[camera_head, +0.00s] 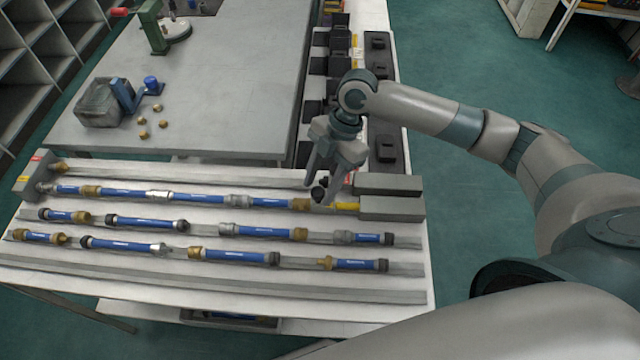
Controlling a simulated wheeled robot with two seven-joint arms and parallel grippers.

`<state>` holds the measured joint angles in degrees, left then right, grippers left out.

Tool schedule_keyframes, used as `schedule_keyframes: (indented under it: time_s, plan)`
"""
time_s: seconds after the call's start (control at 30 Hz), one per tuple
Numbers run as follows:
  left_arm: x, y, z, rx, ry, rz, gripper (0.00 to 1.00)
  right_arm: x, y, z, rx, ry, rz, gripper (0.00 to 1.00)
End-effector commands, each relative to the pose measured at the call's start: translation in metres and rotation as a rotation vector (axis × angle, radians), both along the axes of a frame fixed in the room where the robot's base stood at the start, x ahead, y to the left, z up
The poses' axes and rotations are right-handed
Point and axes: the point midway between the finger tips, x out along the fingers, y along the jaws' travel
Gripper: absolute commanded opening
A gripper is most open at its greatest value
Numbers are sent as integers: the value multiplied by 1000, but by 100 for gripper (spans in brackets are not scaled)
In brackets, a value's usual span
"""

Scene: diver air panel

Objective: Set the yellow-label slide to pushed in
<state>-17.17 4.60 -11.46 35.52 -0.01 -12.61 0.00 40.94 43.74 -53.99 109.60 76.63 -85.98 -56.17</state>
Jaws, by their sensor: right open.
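A dark round knob (317,194) shows just left of the yellow label. Another dark knob lies close above it, partly hidden by the fingers. My right gripper (322,176) points down over these knobs, with its fingers apart. I cannot tell whether the fingers touch a knob. How far in the slide stands is unclear. My left gripper is out of view.
The upper grey block (388,184) with a red label lies just behind the lower one. Blue hoses with brass fittings (236,257) lie in rows on the white table. A grey workbench (210,90) and a row of black boxes (384,150) stand behind.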

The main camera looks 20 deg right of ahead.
Motion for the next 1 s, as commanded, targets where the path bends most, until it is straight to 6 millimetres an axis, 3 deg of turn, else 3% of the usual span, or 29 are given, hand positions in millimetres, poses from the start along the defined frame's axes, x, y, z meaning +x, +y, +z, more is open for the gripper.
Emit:
schedule_keyframes:
  time_s: [0.27, 0.73, 1.0]
  plan:
    - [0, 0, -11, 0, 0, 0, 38, 6, -13, 31, -1, -5, -1, 44]
    - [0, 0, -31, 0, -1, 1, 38, 18, -46, 117, 0, -6, -1, 44]
    - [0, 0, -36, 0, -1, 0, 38, 21, -58, 150, 0, -4, -1, 44]
